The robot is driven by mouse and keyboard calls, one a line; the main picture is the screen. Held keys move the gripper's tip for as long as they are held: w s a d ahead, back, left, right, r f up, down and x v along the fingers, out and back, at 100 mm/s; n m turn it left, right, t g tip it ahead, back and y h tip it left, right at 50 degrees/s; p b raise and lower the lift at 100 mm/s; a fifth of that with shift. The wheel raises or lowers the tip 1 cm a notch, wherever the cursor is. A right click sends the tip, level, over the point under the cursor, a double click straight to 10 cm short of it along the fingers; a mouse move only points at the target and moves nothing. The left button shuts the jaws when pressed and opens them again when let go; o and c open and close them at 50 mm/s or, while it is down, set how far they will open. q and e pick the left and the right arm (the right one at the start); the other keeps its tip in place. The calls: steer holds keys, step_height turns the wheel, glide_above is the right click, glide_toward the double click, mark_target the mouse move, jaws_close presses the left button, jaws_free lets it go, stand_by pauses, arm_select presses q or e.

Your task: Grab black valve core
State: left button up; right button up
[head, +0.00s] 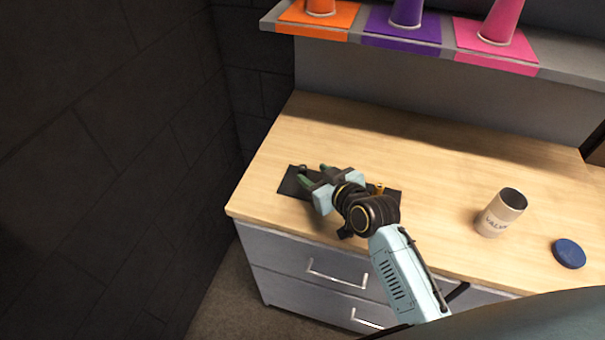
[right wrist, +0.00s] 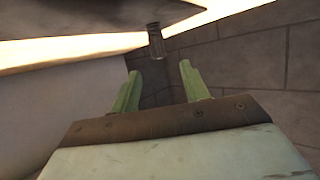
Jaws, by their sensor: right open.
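The black valve core (right wrist: 155,40) looks like a small dark cylinder in the right wrist view, just beyond the fingertips and roughly between their lines. In the head view a small dark piece (head: 303,168) by the fingertips may be the same part; it is too small to be sure. My right gripper (head: 313,174) is over the left part of a black mat (head: 288,186) on the bench. Its two green fingers (right wrist: 157,80) are apart with nothing between them. My left gripper is not in view.
A small brass-coloured part (head: 379,187) is at the mat's right, partly behind my arm. A shelf (head: 400,50) with orange, purple and pink items runs behind.

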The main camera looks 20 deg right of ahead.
mark_target(303, 168)
steer(key=shift+f+b+x, duration=0.2)
steer(key=shift+b+x, duration=0.15)
steer(key=shift+x, duration=3)
steer(key=shift+s, duration=0.1)
jaws_close()
